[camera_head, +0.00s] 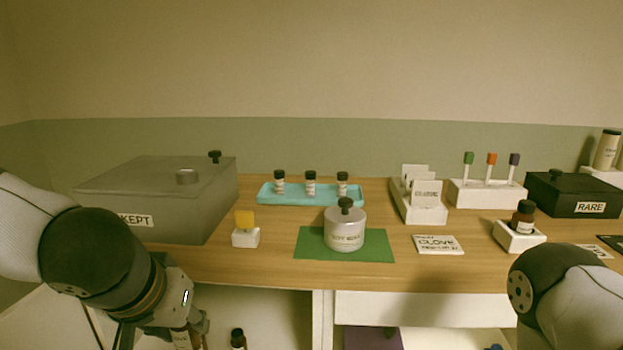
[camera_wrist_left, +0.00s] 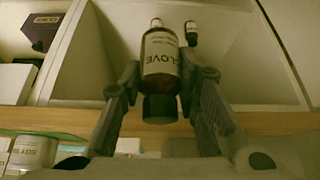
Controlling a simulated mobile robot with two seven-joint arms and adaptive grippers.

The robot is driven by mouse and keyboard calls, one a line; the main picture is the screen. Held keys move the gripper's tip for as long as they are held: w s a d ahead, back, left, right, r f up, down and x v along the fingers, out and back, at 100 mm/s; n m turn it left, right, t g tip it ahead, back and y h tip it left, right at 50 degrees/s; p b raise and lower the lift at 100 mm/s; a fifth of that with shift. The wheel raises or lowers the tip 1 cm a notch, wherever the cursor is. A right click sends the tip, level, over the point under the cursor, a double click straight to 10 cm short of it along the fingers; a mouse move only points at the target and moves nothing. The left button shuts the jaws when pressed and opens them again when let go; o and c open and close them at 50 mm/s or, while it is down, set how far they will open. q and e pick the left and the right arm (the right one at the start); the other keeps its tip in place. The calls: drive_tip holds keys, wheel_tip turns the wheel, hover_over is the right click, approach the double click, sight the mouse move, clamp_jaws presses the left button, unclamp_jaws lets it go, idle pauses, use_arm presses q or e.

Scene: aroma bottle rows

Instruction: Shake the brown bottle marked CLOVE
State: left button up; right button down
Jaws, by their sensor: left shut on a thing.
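The brown bottle marked CLOVE (camera_wrist_left: 161,58) is between the two fingers of my left gripper (camera_wrist_left: 163,85) in the left wrist view, its black cap (camera_wrist_left: 160,108) toward the bottom of the picture. In the head view my left gripper (camera_head: 192,330) is low at the left, below the table front. Part of the bottle's pale label (camera_head: 182,341) shows there, and the rest is cut off or hidden. The gripper is shut on the bottle. My right arm shows at the lower right, but its gripper is outside the picture.
Another dark-capped bottle (camera_head: 238,339) stands in the open shelf below the table, close to my left gripper. On the table are a grey KEPT box (camera_head: 160,195), a metal jar (camera_head: 345,230) on a green mat (camera_head: 377,246), and a CLOVE card (camera_head: 438,245).

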use_arm(q)
drive_tip(key=o, duration=0.3)
clamp_jaws()
drive_tip(key=r, duration=0.4)
drive_tip(key=shift+w+r, duration=0.25)
drive_tip(key=shift+r, duration=0.1)
drive_tip(key=shift+s, duration=0.25)
drive_tip(key=f, duration=0.5)
drive_tip(key=shift+s, duration=0.2)
drive_tip(key=r, duration=0.4)
drive_tip(key=w+r, duration=0.1)
drive_tip(key=r, duration=0.1)
drive_tip(key=shift+r, duration=0.2)
drive_tip(key=f, duration=0.4)
drive_tip(key=s+f, duration=0.1)
drive_tip(key=f, duration=0.1)
drive_tip(key=shift+f, duration=0.2)
drive_tip(key=shift+w+r, duration=0.1)
drive_tip(key=shift+w, duration=0.2)
